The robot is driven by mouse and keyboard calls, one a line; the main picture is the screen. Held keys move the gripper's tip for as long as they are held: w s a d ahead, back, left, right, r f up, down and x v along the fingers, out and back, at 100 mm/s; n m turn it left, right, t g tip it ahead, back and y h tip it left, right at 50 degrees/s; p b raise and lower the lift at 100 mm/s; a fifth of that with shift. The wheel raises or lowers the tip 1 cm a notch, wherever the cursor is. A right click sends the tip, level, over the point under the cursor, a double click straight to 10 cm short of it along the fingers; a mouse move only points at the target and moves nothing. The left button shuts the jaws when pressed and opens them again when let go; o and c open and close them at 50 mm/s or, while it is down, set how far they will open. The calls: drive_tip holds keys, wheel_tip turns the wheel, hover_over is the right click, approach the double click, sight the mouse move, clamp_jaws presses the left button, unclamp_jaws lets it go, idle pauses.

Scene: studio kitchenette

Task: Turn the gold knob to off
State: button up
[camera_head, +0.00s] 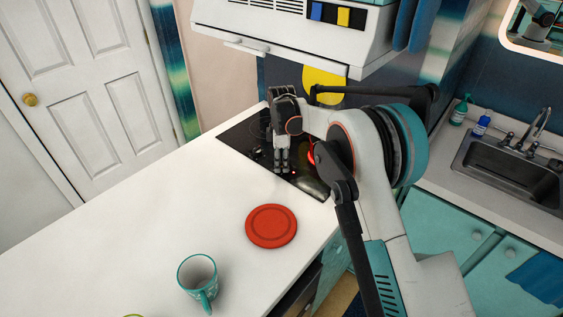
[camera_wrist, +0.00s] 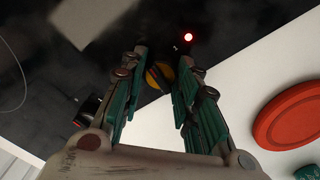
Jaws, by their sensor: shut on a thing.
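The gold knob (camera_wrist: 153,80) sits on the black cooktop (camera_wrist: 60,50), near its edge with the white counter. A dark bar crosses the knob's top. My gripper (camera_wrist: 163,60) is over the knob, with one green finger on each side, and is shut on it. A small red light (camera_wrist: 189,37) glows on the cooktop beyond the fingertips. In the head view, my gripper (camera_head: 281,168) points down at the cooktop (camera_head: 240,138). The knob cannot be made out there, and my arm covers part of the cooktop.
A red plate (camera_head: 271,226) lies on the white counter (camera_head: 150,215) in front of the cooktop. A teal-patterned mug (camera_head: 198,277) stands nearer. A white range hood (camera_head: 290,32) hangs above. A sink (camera_head: 510,165) is at right. The counter's left side is clear.

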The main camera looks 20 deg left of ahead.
drive_tip(key=shift+n, duration=0.4)
drive_tip(key=o, duration=1.1)
wheel_tip(320, 180, up, 8)
drive_tip(key=shift+f, duration=0.2)
